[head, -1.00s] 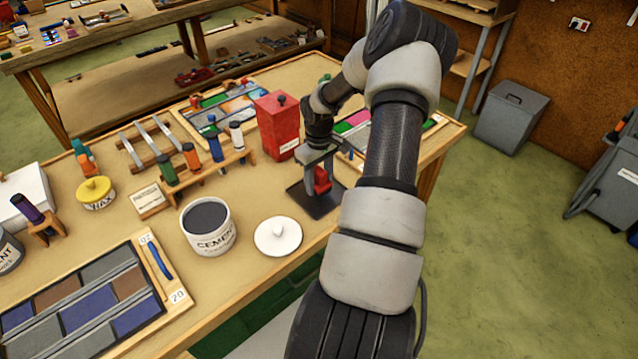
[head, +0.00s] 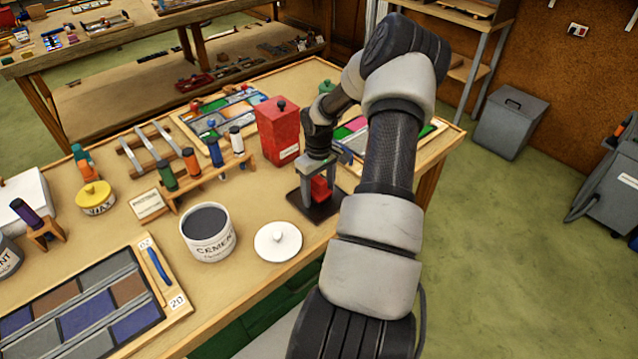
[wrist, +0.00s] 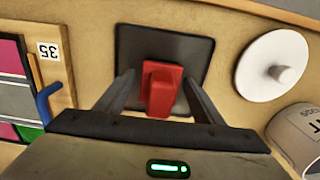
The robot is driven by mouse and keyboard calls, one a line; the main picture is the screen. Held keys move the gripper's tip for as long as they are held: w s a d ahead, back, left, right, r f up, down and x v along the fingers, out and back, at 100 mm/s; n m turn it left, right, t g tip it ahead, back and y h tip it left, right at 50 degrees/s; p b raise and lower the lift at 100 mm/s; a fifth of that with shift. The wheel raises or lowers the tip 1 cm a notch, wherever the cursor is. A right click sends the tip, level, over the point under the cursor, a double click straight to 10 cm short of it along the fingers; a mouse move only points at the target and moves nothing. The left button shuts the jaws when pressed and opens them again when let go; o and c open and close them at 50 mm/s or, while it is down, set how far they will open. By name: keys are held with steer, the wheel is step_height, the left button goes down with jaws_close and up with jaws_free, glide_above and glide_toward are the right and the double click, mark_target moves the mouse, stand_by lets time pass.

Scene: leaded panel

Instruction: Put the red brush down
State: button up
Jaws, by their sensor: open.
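The red brush (wrist: 161,88) stands on a dark square mat (wrist: 190,56) near the front edge of the workbench. In the head view the red brush (head: 321,189) is partly hidden by my gripper, and the dark mat (head: 327,209) shows below it. My gripper (wrist: 160,92) is open, with one finger on each side of the brush and a visible gap to both. In the head view my gripper (head: 314,190) points down over the mat.
A white lid (head: 278,240) and the cement pot (head: 208,231) stand left of the mat. A red box (head: 277,131) is behind my gripper. A rack of colored-handled tools (head: 203,175) is farther left. In the wrist view a panel marked 35 (wrist: 48,50) lies at left.

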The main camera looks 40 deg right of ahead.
step_height(320, 180, up, 17)
steer(key=b, duration=0.1)
steer(key=shift+s+r, duration=0.2)
steer(key=shift+s, duration=0.05)
stand_by(0.3)
